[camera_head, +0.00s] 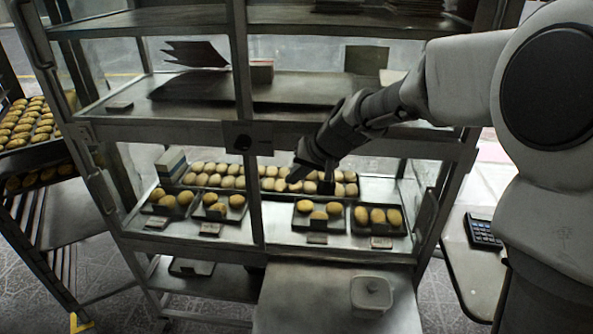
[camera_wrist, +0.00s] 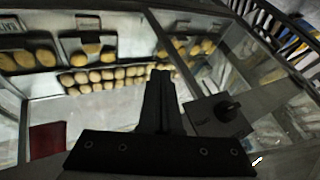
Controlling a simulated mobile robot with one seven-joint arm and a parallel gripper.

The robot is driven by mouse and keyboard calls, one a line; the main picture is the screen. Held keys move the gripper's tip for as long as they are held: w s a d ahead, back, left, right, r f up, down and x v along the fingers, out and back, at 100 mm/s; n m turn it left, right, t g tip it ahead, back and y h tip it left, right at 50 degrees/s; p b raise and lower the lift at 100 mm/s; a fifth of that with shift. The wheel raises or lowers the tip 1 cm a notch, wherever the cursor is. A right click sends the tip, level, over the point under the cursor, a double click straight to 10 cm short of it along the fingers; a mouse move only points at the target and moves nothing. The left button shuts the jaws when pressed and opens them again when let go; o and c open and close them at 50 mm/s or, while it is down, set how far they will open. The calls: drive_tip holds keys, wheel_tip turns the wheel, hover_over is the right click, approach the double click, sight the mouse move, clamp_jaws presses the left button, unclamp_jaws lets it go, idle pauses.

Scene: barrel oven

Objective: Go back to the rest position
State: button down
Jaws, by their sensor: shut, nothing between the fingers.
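My gripper (camera_head: 312,178) is in front of the glass-sided display rack (camera_head: 185,131), at the height of the shelf with the bread. In the wrist view my gripper (camera_wrist: 160,76) shows its two dark fingers together, with nothing between them. My pale arm comes in from the right in the head view and reaches down and left to the rack. Behind the fingers lie rows of small round breads (camera_head: 215,175). I cannot tell whether the fingertips touch anything.
Small trays of buns (camera_head: 377,232) stand along the shelf front. A bread rack (camera_head: 35,145) stands at the left. A white lidded box (camera_head: 371,293) sits on a lower front surface, and a calculator (camera_head: 484,230) lies at the right. A dark latch (camera_wrist: 226,112) is close to the fingers.

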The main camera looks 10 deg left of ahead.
drive_tip(key=s+d+r+h+p, duration=0.2)
drive_tip(key=s+d+r+p, duration=0.4)
drive_tip(key=s+d+r, duration=0.3)
drive_tip(key=s+d+r+m+h+p, duration=0.1)
drive_tip(key=s+d+r+h+p, duration=0.2)
drive_tip(key=s, duration=1.5)
drive_tip(key=d+r+p, duration=0.3)
drive_tip(key=d+r, duration=0.3)
drive_tip(key=d, duration=0.2)
drive_tip(key=shift+s+d+t+h, duration=0.2)
drive_tip(key=shift+d+t+h, duration=0.1)
drive_tip(key=shift+t, duration=0.1)
